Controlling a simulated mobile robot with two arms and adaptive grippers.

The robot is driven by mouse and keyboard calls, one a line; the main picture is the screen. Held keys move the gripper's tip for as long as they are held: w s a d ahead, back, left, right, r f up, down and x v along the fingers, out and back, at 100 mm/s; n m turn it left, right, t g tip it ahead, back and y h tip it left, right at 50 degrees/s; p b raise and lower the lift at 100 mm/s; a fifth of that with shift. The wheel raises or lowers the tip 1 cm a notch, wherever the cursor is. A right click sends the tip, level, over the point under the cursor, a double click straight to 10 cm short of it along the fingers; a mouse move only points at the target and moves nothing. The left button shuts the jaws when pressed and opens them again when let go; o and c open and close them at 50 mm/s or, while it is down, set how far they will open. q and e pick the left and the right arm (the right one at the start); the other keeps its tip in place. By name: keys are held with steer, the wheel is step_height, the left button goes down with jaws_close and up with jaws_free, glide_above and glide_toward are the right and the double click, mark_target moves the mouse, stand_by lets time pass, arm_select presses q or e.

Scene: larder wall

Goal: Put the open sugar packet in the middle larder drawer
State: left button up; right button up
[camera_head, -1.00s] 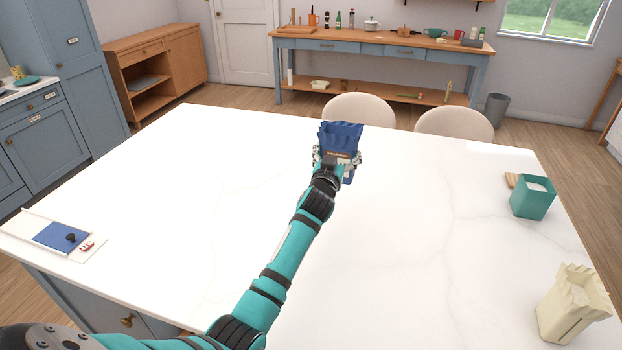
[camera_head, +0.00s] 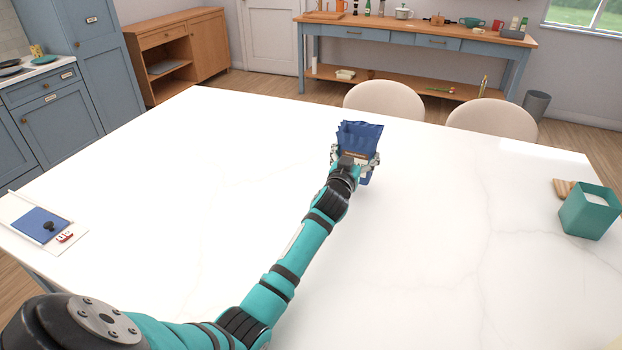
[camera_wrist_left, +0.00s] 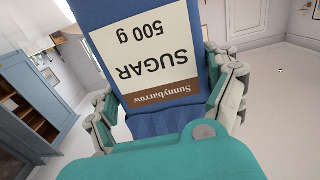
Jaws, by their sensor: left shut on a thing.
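The blue sugar packet (camera_head: 360,137) has an open, crinkled top and stands upright in the jaws of my left gripper (camera_head: 356,160), over the far part of the white table. In the left wrist view the packet (camera_wrist_left: 149,62) fills the middle, its white label reading SUGAR 500 g upside down. The left gripper's fingers (camera_wrist_left: 170,92) clasp it from both sides. I cannot tell if the packet's base touches the table. My right gripper is not in view. The middle larder drawer is not recognisable; tall blue cabinets (camera_head: 82,60) stand at the far left.
The white table (camera_head: 200,200) is largely clear. A teal container (camera_head: 590,212) stands at its right edge, and a tray with a blue pad (camera_head: 40,224) lies at the left. Two chairs (camera_head: 385,99) stand behind. A wooden cabinet (camera_head: 175,45) and sideboard (camera_head: 420,40) line the back.

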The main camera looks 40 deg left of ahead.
arm_select(q)
steer(key=s+a+f, duration=0.1)
steer(key=s+a, duration=0.2)
steer(key=s+a+f, duration=0.2)
steer(key=s+a, duration=0.1)
steer(key=s, duration=0.1)
steer(key=s+a+f, duration=0.1)
steer(key=s+a, duration=0.2)
steer(key=shift+s+a+f, duration=0.2)
steer(key=shift+f, duration=0.15)
steer(key=shift+r, duration=0.15)
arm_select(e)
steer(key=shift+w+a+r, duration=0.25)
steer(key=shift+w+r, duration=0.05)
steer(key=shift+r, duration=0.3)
arm_select(q)
steer(key=o, duration=1.3)
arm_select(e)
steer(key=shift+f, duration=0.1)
